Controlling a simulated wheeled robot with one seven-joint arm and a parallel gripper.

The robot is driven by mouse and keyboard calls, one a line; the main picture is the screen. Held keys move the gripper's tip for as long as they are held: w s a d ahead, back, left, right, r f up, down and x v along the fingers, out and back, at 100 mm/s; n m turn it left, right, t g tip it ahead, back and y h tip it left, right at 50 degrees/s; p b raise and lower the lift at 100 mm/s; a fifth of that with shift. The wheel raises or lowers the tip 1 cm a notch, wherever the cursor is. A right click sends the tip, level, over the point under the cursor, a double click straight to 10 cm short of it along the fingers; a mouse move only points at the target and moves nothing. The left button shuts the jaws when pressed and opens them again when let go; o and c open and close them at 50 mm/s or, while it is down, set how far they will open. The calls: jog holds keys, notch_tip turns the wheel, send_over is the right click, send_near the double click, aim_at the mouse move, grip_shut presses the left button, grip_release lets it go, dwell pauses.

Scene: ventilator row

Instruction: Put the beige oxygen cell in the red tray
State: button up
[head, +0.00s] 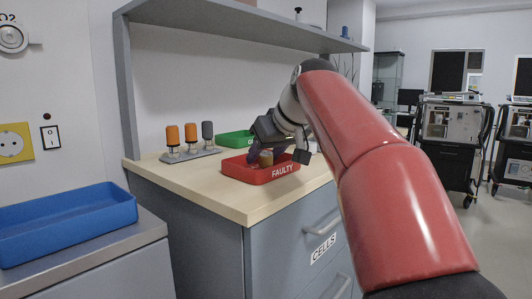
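The red tray (262,177), marked FAULTY, sits on the pale wood bench top. A small beige-brown cylinder (266,158), which looks like the beige oxygen cell, shows just above the tray's front wall, at least partly within its outline. Its lower part is hidden by that wall. My gripper (277,153) is over the tray, close around or beside the cylinder. Its fingers are small and partly hidden, so I cannot tell whether they touch or hold it. A purplish shape (252,157) shows left of the cylinder; I cannot tell what it is.
A grey rack (190,156) with two orange-topped cells and one grey-topped cell stands left on the bench. A green tray (235,140) is behind the red one. A shelf (240,22) overhangs the bench. A blue tray (65,222) lies on the left counter.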

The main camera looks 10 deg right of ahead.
jog(key=shift+r, duration=0.2)
jog(key=p+v, duration=0.3)
jog(key=v, duration=0.9)
jog(key=shift+r, duration=0.45)
